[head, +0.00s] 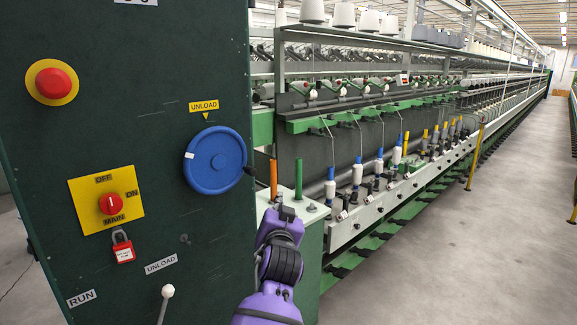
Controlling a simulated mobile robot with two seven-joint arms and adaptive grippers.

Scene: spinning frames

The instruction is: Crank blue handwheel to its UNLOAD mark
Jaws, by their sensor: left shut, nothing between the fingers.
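The blue handwheel (215,160) is mounted on the dark green panel at left. A white mark (189,155) sits at the wheel's left rim. A small dark knob (249,170) shows at its right edge. The yellow UNLOAD label (203,105) with a downward pointer (206,115) is above the wheel's top. My left gripper (284,212) is shut and empty, below and to the right of the wheel, apart from it in the picture. My right gripper is not in view.

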